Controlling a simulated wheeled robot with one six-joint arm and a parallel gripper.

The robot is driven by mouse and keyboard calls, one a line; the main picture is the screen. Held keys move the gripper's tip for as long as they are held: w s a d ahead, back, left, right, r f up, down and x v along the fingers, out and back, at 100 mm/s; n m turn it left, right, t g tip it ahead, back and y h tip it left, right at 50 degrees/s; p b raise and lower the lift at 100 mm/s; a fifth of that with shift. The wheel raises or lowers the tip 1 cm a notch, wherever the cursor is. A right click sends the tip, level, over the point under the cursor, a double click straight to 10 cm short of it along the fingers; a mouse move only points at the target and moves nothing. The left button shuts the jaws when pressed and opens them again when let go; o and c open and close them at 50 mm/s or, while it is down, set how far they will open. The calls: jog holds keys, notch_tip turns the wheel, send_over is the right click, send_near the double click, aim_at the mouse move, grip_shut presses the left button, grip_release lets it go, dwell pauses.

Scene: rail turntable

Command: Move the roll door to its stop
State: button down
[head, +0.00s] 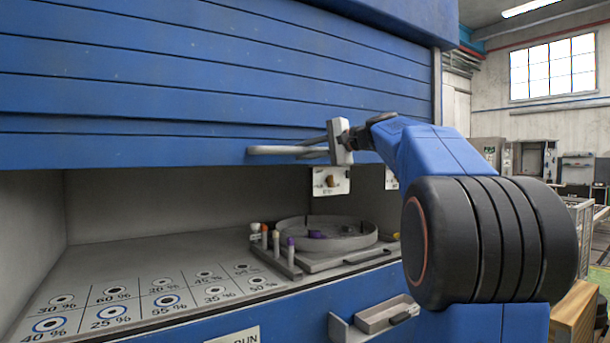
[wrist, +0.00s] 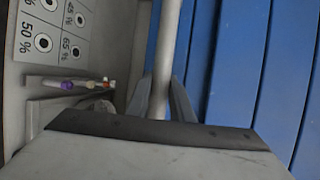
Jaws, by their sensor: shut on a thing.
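The blue slatted roll door (head: 200,90) covers the upper part of the cabinet in the head view. Its lower edge hangs above an open bay. A grey bar handle (head: 275,150) sticks out near that lower edge. My gripper (head: 325,150) is at the handle, shut on it. In the wrist view the handle (wrist: 166,50) runs down between my two fingers (wrist: 168,100), and the door slats (wrist: 235,60) lie to the right of it. The fingers' exact contact with the bar is partly hidden.
Inside the bay are a round grey turntable (head: 375,240), a rack with several capped tubes (head: 277,243), and a floor panel (head: 140,270) marked with percentages and rings. A small grey tray (head: 385,318) juts out below the bay. A wooden box (head: 575,318) stands at lower right.

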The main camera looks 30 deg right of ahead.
jog(key=shift+r, duration=1.15)
jog(key=c, duration=1.6)
grip_release()
jog(key=shift+o, duration=0.2)
jog(key=v, duration=1.7)
jog(key=shift+r, duration=0.15)
jog(key=shift+s, duration=0.15)
